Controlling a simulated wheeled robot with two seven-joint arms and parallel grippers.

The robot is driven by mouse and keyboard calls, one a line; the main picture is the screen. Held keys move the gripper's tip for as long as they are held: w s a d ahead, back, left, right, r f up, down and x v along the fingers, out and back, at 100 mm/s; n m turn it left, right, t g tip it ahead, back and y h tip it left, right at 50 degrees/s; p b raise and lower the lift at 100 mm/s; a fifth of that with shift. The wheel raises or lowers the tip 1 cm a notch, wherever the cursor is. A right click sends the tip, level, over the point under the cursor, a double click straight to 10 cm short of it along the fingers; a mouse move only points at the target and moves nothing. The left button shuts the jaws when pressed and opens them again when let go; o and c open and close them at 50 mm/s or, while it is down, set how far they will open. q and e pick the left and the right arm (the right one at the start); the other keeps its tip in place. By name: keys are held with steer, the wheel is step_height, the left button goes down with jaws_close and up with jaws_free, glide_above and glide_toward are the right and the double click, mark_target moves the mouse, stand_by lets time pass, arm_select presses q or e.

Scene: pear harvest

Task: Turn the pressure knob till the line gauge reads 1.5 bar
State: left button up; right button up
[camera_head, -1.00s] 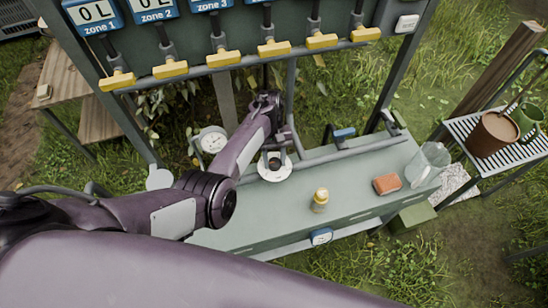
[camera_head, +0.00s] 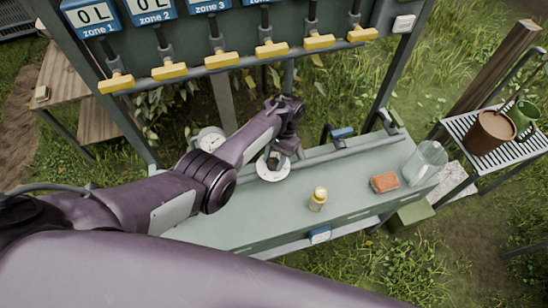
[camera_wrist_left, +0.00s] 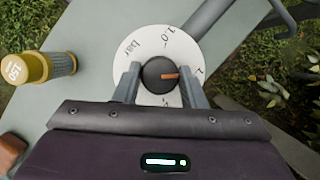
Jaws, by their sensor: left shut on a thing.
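The black pressure knob (camera_wrist_left: 160,74) with an orange mark sits in the middle of a white dial (camera_wrist_left: 150,42) printed with "bar" and "1.0". The mark points right in the left wrist view, toward a partly hidden number. My left gripper (camera_wrist_left: 161,80) is shut on the knob, one finger on each side. In the head view my left gripper (camera_head: 273,158) is over the dial (camera_head: 270,174) on the bench and hides most of the knob. The line gauge (camera_head: 208,137) is behind my left arm, partly covered; its reading is too small to tell. My right gripper is not in view.
Yellow-handled valves (camera_head: 222,59) hang above. A pot (camera_head: 490,132) is on the right rack.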

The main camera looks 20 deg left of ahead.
arm_select(q)
steer(key=shift+w+r+m, duration=0.1)
steer(key=shift+w+m, duration=0.05)
steer(key=shift+m, duration=0.35)
steer(key=o, duration=1)
steer(key=p+v, duration=0.2)
steer(key=v, duration=0.5)
steer(key=shift+d+r+p, duration=0.25)
steer(key=shift+r+p, duration=0.1)
steer(key=shift+p, duration=0.05)
